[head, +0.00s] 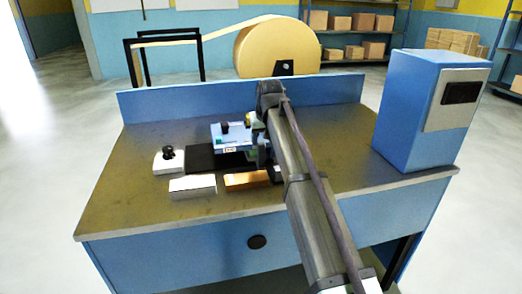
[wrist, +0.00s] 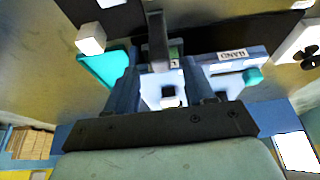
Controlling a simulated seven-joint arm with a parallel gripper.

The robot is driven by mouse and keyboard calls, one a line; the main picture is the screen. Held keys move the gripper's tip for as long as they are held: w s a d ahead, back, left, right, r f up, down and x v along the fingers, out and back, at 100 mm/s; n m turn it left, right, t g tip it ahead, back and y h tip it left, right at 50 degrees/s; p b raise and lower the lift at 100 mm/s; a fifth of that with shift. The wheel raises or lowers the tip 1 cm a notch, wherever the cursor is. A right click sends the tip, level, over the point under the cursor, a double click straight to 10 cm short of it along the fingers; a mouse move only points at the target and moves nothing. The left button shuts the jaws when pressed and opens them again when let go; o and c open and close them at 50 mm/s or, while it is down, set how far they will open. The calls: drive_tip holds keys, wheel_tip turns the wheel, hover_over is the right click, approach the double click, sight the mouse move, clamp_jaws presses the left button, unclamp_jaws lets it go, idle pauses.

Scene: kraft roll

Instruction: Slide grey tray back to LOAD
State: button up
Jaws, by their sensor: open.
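The tray (head: 229,136), pale blue-grey with a small label on its front, stands near the middle of the table in the head view. In the wrist view the tray (wrist: 226,66) shows a label that seems to read "HAND", upside down. My gripper (head: 259,140) is at the tray's right side, low over the table. In the wrist view my gripper (wrist: 165,78) is open, its fingers pointing toward the tray, with part of the tray between or below them. I cannot tell whether they touch it. I see no readable LOAD mark.
A white block with a black knob (head: 168,162), a white block (head: 193,187) and a copper-coloured block (head: 246,180) are nearby. A tall blue cabinet (head: 418,110) stands at the right. The table's front left is clear.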

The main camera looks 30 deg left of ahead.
sight(261, 149)
drive_tip(key=x, duration=0.6)
drive_tip(key=shift+w+a+f, duration=0.1)
drive_tip(key=shift+f, duration=0.25)
drive_tip(key=shift+c, duration=0.4)
clamp_jaws()
